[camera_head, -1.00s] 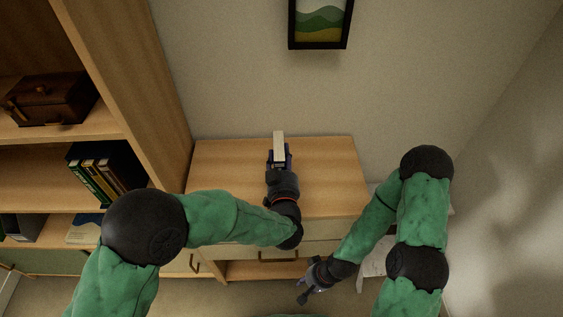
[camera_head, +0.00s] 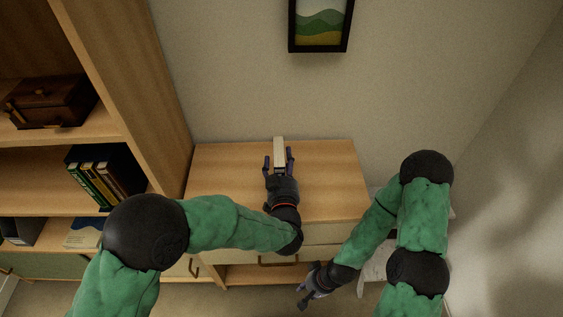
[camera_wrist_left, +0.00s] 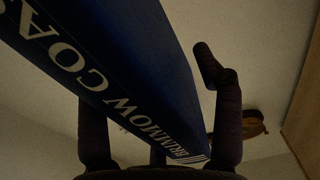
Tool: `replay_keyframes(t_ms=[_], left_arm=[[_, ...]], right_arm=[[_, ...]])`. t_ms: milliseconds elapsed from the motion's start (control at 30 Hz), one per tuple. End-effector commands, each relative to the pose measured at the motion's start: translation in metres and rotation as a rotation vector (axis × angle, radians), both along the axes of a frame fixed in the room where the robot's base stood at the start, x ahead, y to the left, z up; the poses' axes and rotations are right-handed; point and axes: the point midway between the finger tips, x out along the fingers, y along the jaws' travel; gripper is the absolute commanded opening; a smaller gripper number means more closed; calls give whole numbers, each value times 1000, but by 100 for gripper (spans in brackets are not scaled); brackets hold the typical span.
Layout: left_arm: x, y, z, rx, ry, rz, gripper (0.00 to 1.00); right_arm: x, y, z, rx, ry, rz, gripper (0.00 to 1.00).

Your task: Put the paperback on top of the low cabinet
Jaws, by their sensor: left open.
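The paperback (camera_head: 279,152) shows in the head view as a narrow pale edge, seemingly upright, at the low cabinet's (camera_head: 225,165) wooden top. Whether its lower edge touches the top is hard to tell. In the left wrist view, the paperback (camera_wrist_left: 125,60) has a dark blue cover and a spine with pale letters, and it fills much of the view. My left gripper (camera_head: 279,160) is open, with its fingers spread on both sides of the book. My right gripper (camera_head: 304,294) hangs low in front of the cabinet, apart from the book; its jaws are too small to read.
A bookshelf (camera_head: 165,90) with several books (camera_head: 95,178) and a wooden box (camera_head: 50,100) stands at the left. A framed picture (camera_head: 320,22) hangs on the wall above the cabinet. The cabinet top is clear on both sides of the book.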

Motion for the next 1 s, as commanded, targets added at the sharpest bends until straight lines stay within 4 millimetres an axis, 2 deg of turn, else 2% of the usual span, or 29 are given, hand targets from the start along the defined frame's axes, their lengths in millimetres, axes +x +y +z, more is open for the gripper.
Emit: replay_keyframes(t_ms=[167, 400, 600, 800, 1000], left_arm=[[-23, -1, 3, 1, 1, -4, 66], [-72, -2, 4, 2, 0, -5, 66], [-104, -2, 3, 1, -1, -4, 66], [-118, -1, 2, 1, -1, -1, 66], [-120, 0, 1, 0, -1, 1, 66]], right_arm=[[0, 0, 9, 0, 0, 0, 30], [0, 0, 24, 0, 0, 0, 30], [0, 0, 31, 0, 0, 0, 30], [0, 0, 34, 0, 0, 0, 30], [0, 0, 34, 0, 0, 0, 30]])
